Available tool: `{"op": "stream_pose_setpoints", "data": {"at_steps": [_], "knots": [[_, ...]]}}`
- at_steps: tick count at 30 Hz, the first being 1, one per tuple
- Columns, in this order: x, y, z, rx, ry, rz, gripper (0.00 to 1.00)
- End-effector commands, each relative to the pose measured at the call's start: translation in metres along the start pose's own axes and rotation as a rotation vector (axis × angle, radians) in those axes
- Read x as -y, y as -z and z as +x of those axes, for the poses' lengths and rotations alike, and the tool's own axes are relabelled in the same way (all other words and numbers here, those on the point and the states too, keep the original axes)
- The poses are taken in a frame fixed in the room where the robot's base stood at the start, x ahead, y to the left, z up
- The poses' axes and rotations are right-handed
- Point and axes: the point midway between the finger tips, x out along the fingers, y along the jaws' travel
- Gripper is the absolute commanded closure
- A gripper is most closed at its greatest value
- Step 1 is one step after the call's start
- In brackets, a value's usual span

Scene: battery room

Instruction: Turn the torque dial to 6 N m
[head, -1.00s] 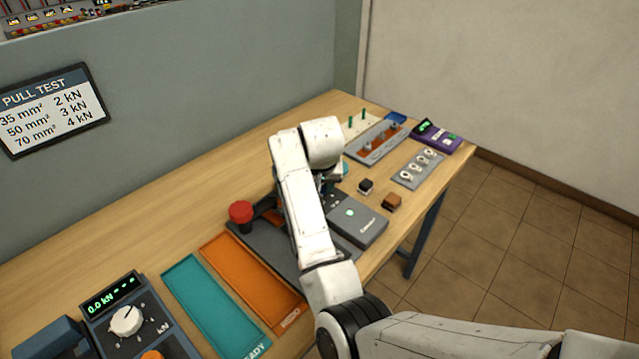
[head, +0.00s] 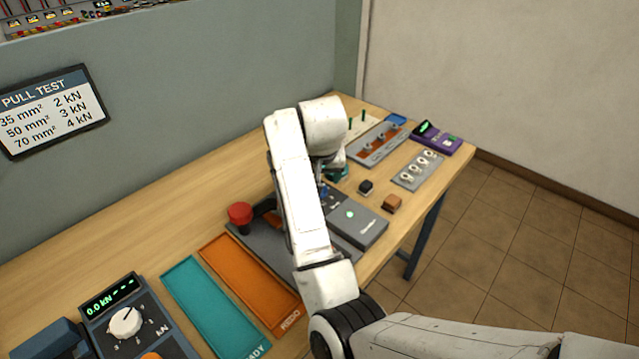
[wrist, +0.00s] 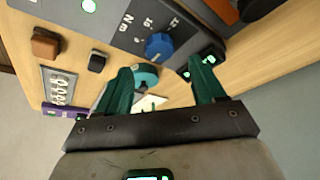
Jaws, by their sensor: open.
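The torque dial (wrist: 159,47) is a blue round knob on a dark grey panel with "N m" and white numbers, in the upper middle of the wrist view. I cannot read which number it points at. My gripper (wrist: 163,78) is open, its two green fingers apart with nothing held between them. In the wrist view the dial shows beyond and between the fingertips, and I see no contact. In the head view my white arm hides most of the gripper and dial. The grey device (head: 362,228) with a green light shows right of the arm.
A teal round thing (wrist: 145,75) lies near the fingers. A red knob (head: 240,213) stands left of my arm, with orange (head: 245,285) and teal (head: 205,310) trays in front.

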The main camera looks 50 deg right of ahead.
Motion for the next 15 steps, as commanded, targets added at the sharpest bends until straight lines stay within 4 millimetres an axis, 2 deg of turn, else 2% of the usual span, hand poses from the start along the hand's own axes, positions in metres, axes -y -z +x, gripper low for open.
{"op": "stream_pose_setpoints", "data": {"at_steps": [6,10,15], "knots": [[0.001,0.001,-0.036,-0.003,0.002,0.000,0.31],[0.001,0.000,-0.046,-0.001,0.001,-0.001,0.31],[0.001,0.000,-0.050,0.001,0.000,-0.001,0.31]]}}
